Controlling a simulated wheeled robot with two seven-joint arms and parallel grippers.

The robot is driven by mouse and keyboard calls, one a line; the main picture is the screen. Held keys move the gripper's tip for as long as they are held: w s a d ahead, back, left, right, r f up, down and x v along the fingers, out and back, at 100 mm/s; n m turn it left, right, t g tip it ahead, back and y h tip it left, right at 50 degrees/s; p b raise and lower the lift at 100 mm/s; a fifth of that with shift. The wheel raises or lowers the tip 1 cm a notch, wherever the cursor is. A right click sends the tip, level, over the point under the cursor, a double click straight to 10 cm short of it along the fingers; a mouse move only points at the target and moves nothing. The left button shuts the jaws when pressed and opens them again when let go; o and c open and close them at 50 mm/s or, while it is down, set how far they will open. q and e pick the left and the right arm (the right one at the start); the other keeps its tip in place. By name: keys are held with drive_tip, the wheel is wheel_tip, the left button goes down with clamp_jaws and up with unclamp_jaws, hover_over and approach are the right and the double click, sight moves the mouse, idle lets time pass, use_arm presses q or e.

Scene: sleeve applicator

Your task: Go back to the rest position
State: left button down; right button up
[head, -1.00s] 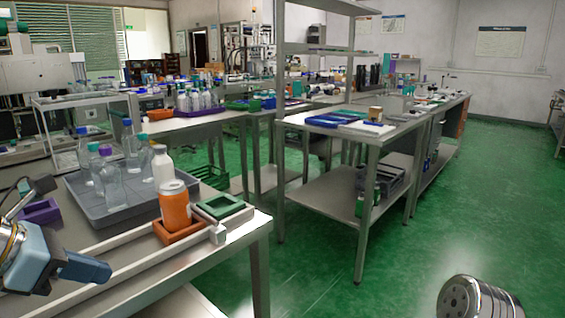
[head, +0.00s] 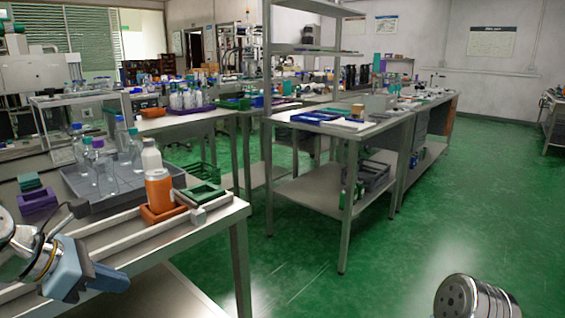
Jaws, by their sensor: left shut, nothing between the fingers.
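My left gripper (head: 106,279) shows at the lower left, a blue-grey body with dark blue fingers that are shut and empty. It is in front of the steel table (head: 228,217) and apart from the bottles on it. On the table, a white bottle with an orange sleeve (head: 159,191) stands upright in an orange square holder (head: 165,214). A green square holder (head: 203,193) sits to its right and is empty. My right gripper is out of view; a round metal part of my right arm shows at the lower right.
A grey tray (head: 84,205) holds several clear bottles (head: 104,172). Purple (head: 38,202) and teal (head: 30,182) holders lie left of it. A steel shelf table (head: 318,199) stands at centre right. The green floor (head: 400,250) is clear to the right.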

use_arm(q)
drive_tip(key=w+d+f+m+g, duration=0.1)
drive_tip(key=w+d+f+m, duration=0.2)
drive_tip(key=f, duration=0.8)
drive_tip(key=d+f+m+g+y, duration=0.15)
drive_tip(key=f+m, duration=0.35)
drive_tip(key=f, duration=0.6)
drive_tip(key=w+d+f+m+g, duration=0.1)
drive_tip(key=w+d+f+m, duration=0.2)
drive_tip(key=f, duration=0.8)
drive_tip(key=s+d+f+m+g, duration=0.1)
drive_tip(key=s+d+f+m, duration=0.4)
drive_tip(key=s+f+m, duration=0.1)
drive_tip(key=s+d+f+m+g, duration=0.1)
drive_tip(key=s+d+f+m, duration=0.4)
drive_tip(key=s+f+m, duration=0.2)
wheel_tip(320, 180, down, 4)
drive_tip(key=shift+s+d+f, duration=0.15)
drive_tip(key=shift+s+d, duration=0.1)
drive_tip(key=shift+s, duration=0.8)
